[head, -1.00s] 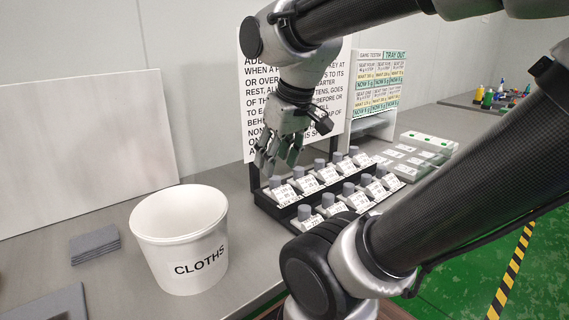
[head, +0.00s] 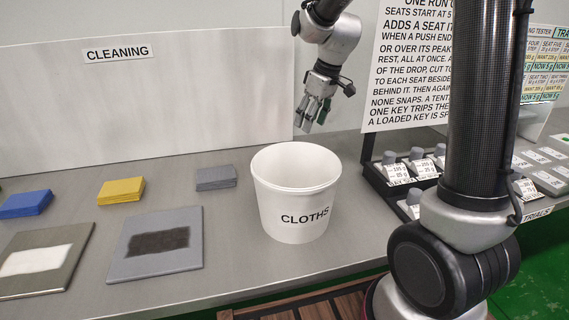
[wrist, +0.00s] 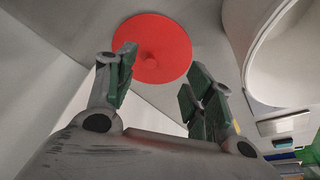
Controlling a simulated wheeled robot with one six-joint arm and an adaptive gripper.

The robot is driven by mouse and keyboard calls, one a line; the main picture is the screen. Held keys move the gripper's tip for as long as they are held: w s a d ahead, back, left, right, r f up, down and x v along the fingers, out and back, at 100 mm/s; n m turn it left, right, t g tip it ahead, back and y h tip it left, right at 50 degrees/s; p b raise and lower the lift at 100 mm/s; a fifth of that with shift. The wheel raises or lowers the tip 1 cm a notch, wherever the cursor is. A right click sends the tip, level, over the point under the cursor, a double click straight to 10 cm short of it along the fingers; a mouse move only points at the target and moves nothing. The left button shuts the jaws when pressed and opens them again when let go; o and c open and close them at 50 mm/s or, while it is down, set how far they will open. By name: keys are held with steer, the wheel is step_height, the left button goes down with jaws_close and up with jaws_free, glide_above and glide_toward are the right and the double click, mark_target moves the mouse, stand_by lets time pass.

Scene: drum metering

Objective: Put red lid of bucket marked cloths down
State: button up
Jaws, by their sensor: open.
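The white bucket marked CLOTHS (head: 295,215) stands upright on the bench with its top open; its rim also shows in the wrist view (wrist: 236,40). A round red lid (wrist: 152,35) with a small red knob at its middle appears ahead of my fingers in the wrist view, beside the bucket, knob towards the camera. It looks to lie on the grey bench. The lid does not show in the head view. My gripper (head: 314,112) is open and empty, above and behind the bucket. In the wrist view its fingers are spread, apart from the lid.
A white panel labelled CLEANING (head: 200,85) stands behind the bench. Blue (head: 25,204), yellow (head: 120,190) and grey (head: 216,178) cloth stacks lie left of the bucket, with two stained plates in front. A dark rack of weights (head: 385,180) stands to the right.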

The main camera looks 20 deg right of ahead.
steer(key=w+a+f, duration=0.1)
steer(key=w+f, duration=0.1)
steer(key=f, duration=0.1)
steer(key=w+a+f+n, duration=0.1)
steer(key=w+a+f, duration=0.1)
steer(key=w+f, duration=0.1)
steer(key=w+a+f+n, duration=0.1)
steer(key=w+f, duration=0.1)
steer(key=f, duration=0.2)
steer(key=shift+w+a+f, duration=0.2)
steer(key=shift+w, duration=0.2)
steer(key=x, duration=0.5)
steer(key=shift+w, duration=0.1)
jaws_close()
